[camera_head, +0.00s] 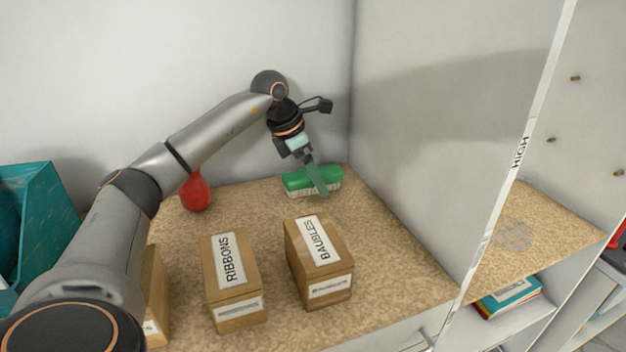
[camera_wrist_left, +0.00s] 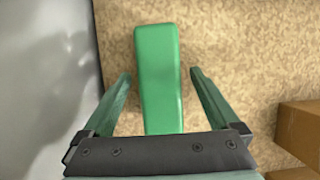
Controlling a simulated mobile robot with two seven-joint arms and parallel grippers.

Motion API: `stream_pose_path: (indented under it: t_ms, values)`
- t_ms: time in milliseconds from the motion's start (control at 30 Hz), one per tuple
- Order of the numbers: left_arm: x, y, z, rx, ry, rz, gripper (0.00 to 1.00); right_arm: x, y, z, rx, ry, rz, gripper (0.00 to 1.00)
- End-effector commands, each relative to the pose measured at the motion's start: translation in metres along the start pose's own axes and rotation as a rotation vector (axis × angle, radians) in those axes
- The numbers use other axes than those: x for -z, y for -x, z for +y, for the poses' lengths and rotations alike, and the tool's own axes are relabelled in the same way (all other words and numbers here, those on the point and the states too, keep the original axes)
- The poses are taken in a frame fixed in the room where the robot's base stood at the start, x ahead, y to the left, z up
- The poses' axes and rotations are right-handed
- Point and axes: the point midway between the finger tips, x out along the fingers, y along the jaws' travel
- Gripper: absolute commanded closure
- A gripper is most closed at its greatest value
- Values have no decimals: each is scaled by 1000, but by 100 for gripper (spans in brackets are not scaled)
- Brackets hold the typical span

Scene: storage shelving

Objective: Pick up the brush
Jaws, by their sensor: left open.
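The brush (camera_head: 298,182) has a green back and pale bristles and lies on the speckled shelf board in the far corner. In the left wrist view the green back of the brush (camera_wrist_left: 157,75) runs lengthwise between the two fingers. My left gripper (camera_head: 321,190) is at the brush, with one finger showing in front of it in the head view. My left gripper (camera_wrist_left: 160,88) is open, with a finger on each side of the brush and visible gaps between. The lower end of the brush is hidden behind the gripper's body in the wrist view. My right gripper is not in view.
Cardboard boxes labelled RIBBONS (camera_head: 232,280) and BAUBLES (camera_head: 318,260) stand nearer on the board. A red rounded object (camera_head: 195,192) sits left, by my arm. A teal bin (camera_head: 40,225) is far left. A wall (camera_head: 420,130) bounds the right side.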

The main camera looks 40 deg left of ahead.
Motion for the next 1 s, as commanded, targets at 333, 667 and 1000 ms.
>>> stream_pose_path:
  t_ms: [333,667,1000]
  values:
    - [0,0,0,0,0,0,36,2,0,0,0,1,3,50]
    - [0,0,0,0,0,0,74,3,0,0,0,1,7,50]
    - [0,0,0,0,0,0,99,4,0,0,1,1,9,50]
